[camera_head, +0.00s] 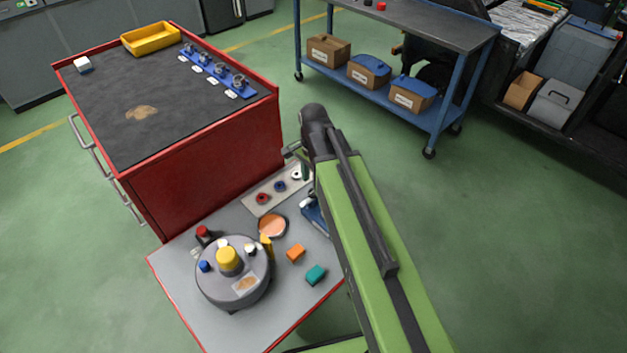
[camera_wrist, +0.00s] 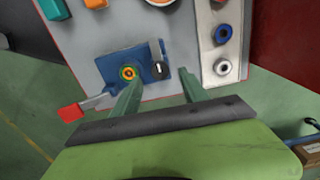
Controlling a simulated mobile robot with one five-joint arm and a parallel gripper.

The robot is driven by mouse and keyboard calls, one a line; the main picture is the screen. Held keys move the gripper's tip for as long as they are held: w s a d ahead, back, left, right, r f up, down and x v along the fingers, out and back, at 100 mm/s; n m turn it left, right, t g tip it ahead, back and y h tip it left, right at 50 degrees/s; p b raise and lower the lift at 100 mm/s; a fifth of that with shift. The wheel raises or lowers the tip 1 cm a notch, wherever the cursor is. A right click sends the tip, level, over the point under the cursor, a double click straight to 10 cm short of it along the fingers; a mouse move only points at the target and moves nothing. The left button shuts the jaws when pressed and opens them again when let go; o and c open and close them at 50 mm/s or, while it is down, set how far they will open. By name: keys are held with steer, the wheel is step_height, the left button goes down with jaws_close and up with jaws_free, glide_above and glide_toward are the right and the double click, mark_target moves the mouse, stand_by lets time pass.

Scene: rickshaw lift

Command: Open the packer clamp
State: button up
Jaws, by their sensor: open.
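A blue base (camera_wrist: 105,68) with a ringed round part, a dark upright block and a grey lever with a red end (camera_wrist: 70,113) sits near the table edge in the wrist view. It looks like the packer clamp; I cannot tell for sure whether it is open. In the head view my arm hides most of this blue base (camera_head: 314,214). My gripper (camera_wrist: 161,74) is open and empty, its green fingers apart just in front of the base. The red-ended lever lies to the left of the left finger. Whether a finger touches anything cannot be told.
The grey table (camera_head: 185,310) holds a round grey device (camera_head: 232,291) with a yellow knob, an orange block (camera_head: 296,253), a teal block (camera_head: 316,274) and a light strip (camera_head: 259,198) with rings. A red cabinet (camera_head: 205,170) stands behind. A blue cart (camera_head: 445,120) stands at back right.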

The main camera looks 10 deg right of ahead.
step_height(320, 180, up, 13)
steer(key=p, duration=1.1)
steer(key=shift+r+p, duration=0.2)
steer(key=shift+p, duration=0.15)
steer(key=s+n, duration=0.2)
steer(key=n, duration=0.2)
steer(key=s+n, duration=0.1)
steer(key=n, duration=0.3)
steer(key=s+d+n, duration=0.1)
steer(key=s+n, duration=0.1)
steer(key=n, duration=0.2)
steer(key=shift+s+d, duration=0.1)
steer(key=shift+s, duration=0.25)
